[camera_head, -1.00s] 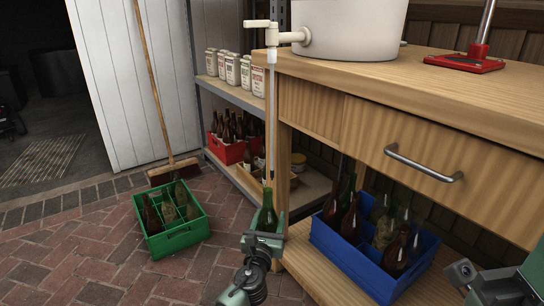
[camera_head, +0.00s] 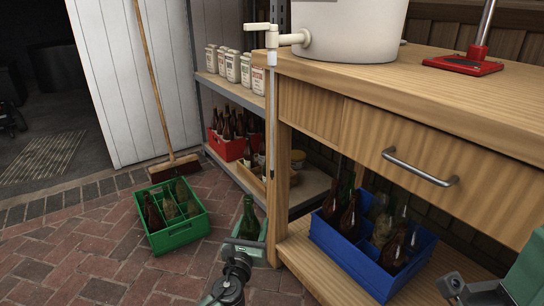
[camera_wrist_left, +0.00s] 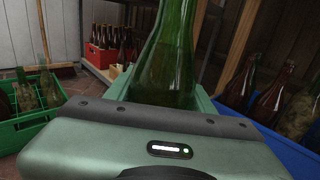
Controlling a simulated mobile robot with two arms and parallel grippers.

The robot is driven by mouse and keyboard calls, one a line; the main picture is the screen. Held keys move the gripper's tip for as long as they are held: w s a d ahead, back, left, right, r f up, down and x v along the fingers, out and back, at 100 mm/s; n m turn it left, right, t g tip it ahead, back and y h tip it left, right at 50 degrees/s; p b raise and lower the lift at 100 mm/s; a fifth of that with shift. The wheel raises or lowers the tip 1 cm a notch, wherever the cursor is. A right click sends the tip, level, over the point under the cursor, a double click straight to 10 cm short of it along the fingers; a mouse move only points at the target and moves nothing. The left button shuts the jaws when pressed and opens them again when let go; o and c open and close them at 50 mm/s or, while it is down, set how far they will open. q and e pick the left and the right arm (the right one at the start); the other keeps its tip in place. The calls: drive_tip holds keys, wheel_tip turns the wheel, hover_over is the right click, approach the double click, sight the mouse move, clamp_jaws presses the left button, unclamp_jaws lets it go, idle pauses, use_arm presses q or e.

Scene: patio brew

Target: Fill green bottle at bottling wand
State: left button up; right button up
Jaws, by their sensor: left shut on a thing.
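The green bottle (camera_head: 249,222) is upright in my left gripper (camera_head: 247,243), which is shut around its lower body. In the left wrist view, the green bottle (camera_wrist_left: 170,60) stands between the jaws; I cannot tell its fill level. The bottling wand (camera_head: 272,125) hangs straight down from the white tap (camera_head: 275,36) of the white bucket (camera_head: 350,28). Its lower tip is above and to the right of the bottle's mouth in the picture, apart from it. My right gripper (camera_head: 456,287) is partly in view at the lower right; its jaws are unclear.
A green crate (camera_head: 178,237) with bottles stands on the brick floor at left. A blue crate (camera_head: 345,258) with bottles is on the bench's lower shelf. The bench leg (camera_head: 279,190) is close to the wand. A red crate (camera_head: 226,147) is on the rack behind.

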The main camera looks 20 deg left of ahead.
use_arm(q)
drive_tip(key=s+a, duration=0.5)
drive_tip(key=s, duration=0.2)
drive_tip(key=shift+a+r+p, duration=0.15)
drive_tip(key=shift+p, duration=0.2)
idle(0.5)
idle(0.4)
